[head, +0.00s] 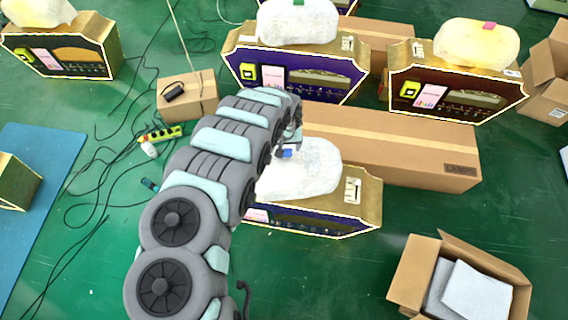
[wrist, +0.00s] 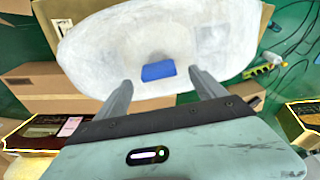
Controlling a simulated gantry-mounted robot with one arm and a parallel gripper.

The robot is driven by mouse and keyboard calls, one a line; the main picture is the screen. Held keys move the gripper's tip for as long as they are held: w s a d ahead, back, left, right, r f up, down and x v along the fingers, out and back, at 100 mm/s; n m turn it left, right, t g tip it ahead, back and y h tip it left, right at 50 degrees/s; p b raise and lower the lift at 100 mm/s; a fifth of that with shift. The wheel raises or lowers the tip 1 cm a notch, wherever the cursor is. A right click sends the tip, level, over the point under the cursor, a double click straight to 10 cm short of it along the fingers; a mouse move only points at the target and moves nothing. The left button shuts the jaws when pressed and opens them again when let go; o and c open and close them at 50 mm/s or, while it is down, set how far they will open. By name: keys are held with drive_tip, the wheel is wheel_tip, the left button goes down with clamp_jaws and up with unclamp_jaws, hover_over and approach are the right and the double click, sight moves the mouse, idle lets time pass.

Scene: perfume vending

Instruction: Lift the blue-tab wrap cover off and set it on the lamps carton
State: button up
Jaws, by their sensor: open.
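The white, cloudy wrap cover (head: 312,168) with a blue tab (head: 286,153) sits on top of a gold and purple perfume machine (head: 335,222). My gripper (head: 289,146) is over the tab end of the cover, and my arm hides part of the cover and machine. In the wrist view, my gripper (wrist: 160,77) is open, with one finger on each side of the blue tab (wrist: 158,72) and the wrap cover (wrist: 115,50) behind. I cannot tell whether the fingers touch the cover. The long brown lamps carton (head: 400,150) lies just behind the machine, its top bare.
Another purple machine (head: 300,75) with a white cover stands behind the carton, and a dark red machine (head: 455,95) with a yellowish, pink-tabbed cover at back right. An open box (head: 415,265) stands front right. A small carton (head: 185,98) and cables lie left.

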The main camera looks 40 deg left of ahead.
sight(284, 156)
drive_tip(key=f, duration=0.3)
drive_tip(key=shift+w+f+b, duration=0.15)
drive_tip(key=shift+w+b, duration=0.05)
drive_tip(key=shift+b, duration=0.1)
drive_tip(key=shift+a+f, duration=0.1)
drive_tip(key=shift+f, duration=0.4)
drive_tip(key=shift+c, duration=0.2)
clamp_jaws()
